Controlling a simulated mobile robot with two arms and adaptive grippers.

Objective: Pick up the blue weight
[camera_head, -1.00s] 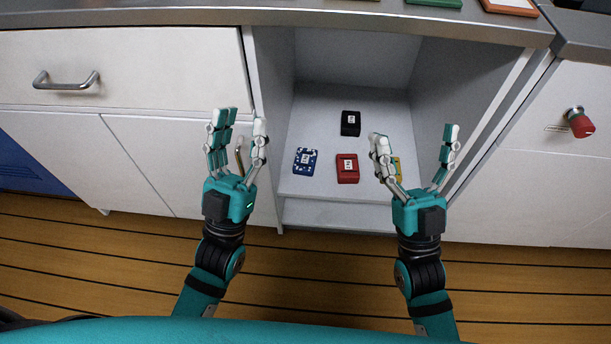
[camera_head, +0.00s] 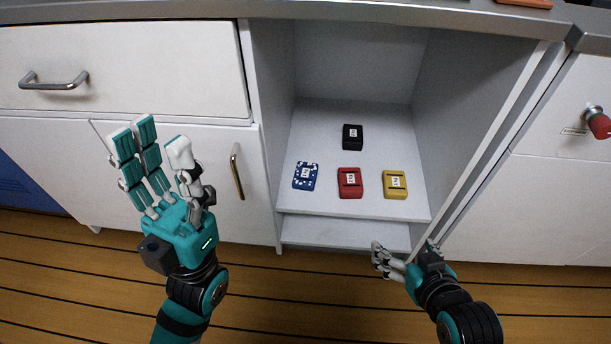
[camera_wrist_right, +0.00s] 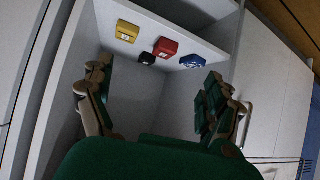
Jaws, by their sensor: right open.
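The blue weight (camera_head: 305,176), speckled white with a white label, lies on the cubby shelf (camera_head: 325,209) at its front left. In the right wrist view the blue weight (camera_wrist_right: 193,62) is above the fingers on the right. My right gripper (camera_head: 392,254) is below and in front of the shelf, to the right of the blue weight and apart from it. In the right wrist view my right gripper (camera_wrist_right: 160,100) is open and empty. My left gripper (camera_head: 162,158) is left of the cubby, before the cabinet door, fingers spread, open and empty.
A red weight (camera_head: 350,183) lies right of the blue one, and a yellow weight (camera_head: 395,184) lies further right. A black weight (camera_head: 352,137) stands behind. Cubby side walls bound the shelf. A door handle (camera_head: 237,171) is near my left gripper.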

